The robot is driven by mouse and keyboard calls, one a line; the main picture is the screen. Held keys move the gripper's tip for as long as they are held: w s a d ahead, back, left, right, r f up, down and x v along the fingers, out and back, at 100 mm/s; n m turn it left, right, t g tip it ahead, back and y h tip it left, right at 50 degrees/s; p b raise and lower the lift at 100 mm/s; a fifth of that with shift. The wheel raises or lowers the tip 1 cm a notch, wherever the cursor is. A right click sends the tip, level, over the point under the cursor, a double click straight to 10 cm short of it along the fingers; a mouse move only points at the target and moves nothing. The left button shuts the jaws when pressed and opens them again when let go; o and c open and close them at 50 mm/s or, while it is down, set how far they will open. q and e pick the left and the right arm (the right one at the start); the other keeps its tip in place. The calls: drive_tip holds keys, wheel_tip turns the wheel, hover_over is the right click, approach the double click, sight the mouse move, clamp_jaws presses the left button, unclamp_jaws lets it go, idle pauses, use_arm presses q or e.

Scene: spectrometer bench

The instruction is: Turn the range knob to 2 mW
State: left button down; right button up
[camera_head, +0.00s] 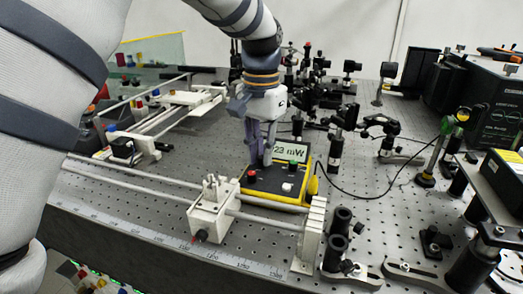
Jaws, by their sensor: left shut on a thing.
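The power meter (262,194) is a yellow-edged box with a black top on the bench. Its display (292,150) reads "23 mW", with the left part of the reading hidden by my gripper. A red button (251,173), a white button (287,187) and a green button (293,163) show on its top. My left gripper (261,163) points down onto the top panel, just left of the display, and is shut on the range knob. The fingers hide the knob, so its setting cannot be read. My right gripper is out of view.
A rail with a white carriage (210,217) runs in front of the meter. Optic posts (336,152) stand behind and to the right, and a black cable (365,195) curves away on the right. A black instrument box (490,105) is at the far right.

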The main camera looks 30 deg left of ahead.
sight(261, 157)
use_arm(q)
drive_tip(key=shift+n, duration=0.5)
drive_tip(key=c, duration=1.8)
unclamp_jaws()
wheel_tip(261, 157, up, 12)
